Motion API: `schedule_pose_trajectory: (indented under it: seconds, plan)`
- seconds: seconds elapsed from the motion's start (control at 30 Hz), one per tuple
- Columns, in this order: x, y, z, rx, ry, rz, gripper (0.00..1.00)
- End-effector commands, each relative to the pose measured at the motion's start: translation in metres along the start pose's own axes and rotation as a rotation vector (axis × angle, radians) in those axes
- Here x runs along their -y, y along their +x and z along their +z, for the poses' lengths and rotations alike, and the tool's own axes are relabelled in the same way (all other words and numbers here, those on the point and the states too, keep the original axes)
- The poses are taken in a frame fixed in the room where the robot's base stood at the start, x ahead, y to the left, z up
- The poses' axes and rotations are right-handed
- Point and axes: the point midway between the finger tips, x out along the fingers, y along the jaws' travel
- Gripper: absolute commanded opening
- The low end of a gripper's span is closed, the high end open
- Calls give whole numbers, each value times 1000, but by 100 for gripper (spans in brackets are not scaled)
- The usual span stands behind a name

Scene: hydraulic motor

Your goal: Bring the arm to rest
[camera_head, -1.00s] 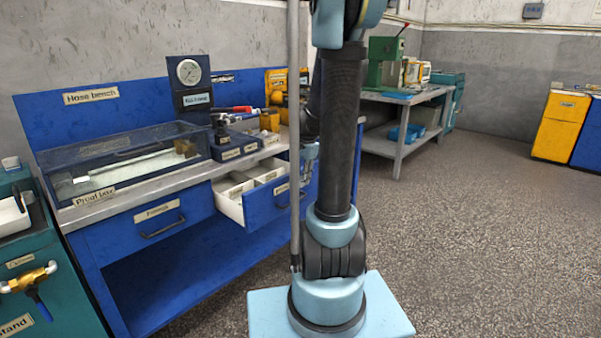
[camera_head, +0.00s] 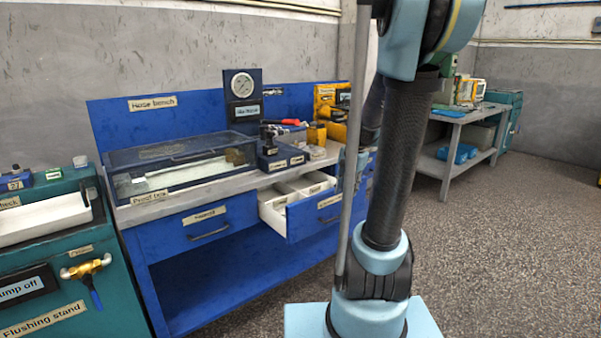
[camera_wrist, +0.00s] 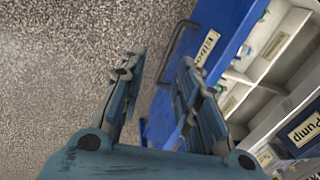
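My gripper (camera_wrist: 158,80) shows in the wrist view with its two blue fingers spread apart and nothing between them. It hangs beside the front of the blue hose bench, close to the open drawer (camera_wrist: 235,85), whose white compartments lie to its right. Speckled floor shows past the left finger.
The hose bench (camera_head: 200,285) has a pulled-out drawer (camera_head: 272,217) near my arm. A clear proof box (camera_head: 180,165) sits on top. A teal flushing stand (camera_head: 110,300) stands at the left, and a grey worktable (camera_head: 432,171) at the back right.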

Motion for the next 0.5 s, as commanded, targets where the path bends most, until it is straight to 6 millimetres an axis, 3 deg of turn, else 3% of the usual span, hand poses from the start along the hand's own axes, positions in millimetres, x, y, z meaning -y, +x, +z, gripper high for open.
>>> schedule_pose_trajectory:
  seconds: [0.23,0.5]
  plan:
    - [-34,-13,49,-21,-192,12,30]
    - [-74,-14,96,-41,-402,29,30]
